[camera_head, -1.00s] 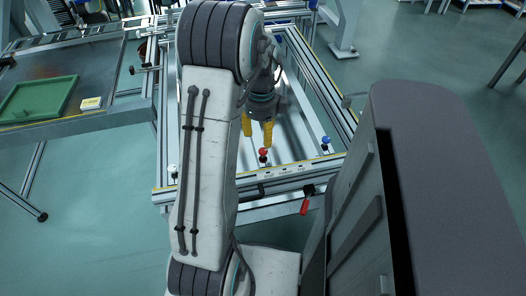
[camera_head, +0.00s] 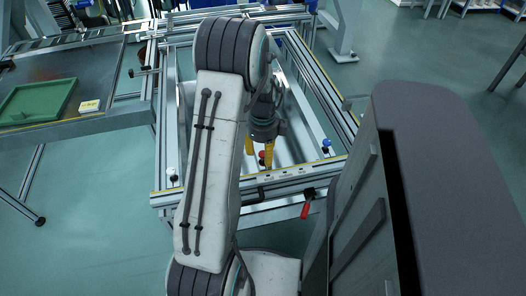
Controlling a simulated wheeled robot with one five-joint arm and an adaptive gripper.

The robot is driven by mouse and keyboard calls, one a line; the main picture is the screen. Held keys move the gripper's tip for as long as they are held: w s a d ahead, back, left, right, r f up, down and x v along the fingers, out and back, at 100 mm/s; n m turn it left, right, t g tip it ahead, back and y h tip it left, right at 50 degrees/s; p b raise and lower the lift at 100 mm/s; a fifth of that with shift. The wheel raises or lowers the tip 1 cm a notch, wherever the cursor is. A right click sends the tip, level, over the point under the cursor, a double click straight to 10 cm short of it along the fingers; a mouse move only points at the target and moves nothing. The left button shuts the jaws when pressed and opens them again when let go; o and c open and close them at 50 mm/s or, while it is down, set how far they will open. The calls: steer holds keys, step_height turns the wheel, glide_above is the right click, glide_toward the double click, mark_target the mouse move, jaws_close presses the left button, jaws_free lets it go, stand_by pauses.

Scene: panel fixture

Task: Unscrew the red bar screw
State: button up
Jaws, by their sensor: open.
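The red bar screw (camera_head: 262,155) stands on the front rail of the metal panel fixture (camera_head: 318,171). It is small in the head view, and its lower part is hard to make out. My gripper (camera_head: 259,150) has two yellow fingers, open and pointing down. The fingertips are now close to the red screw, which shows between them, nearer the right finger and partly covered by it. I cannot tell whether either finger touches it. My own arm covers the left part of the fixture.
A blue screw (camera_head: 326,143) stands to the right on the front rail and a white one (camera_head: 172,171) to the left. A red-handled clamp (camera_head: 306,207) hangs below the rail. A table at left holds a green tray (camera_head: 36,101) and a small yellowish box (camera_head: 90,105).

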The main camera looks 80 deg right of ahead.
steer(key=shift+o, duration=0.2)
jaws_close()
steer(key=shift+n, duration=0.3)
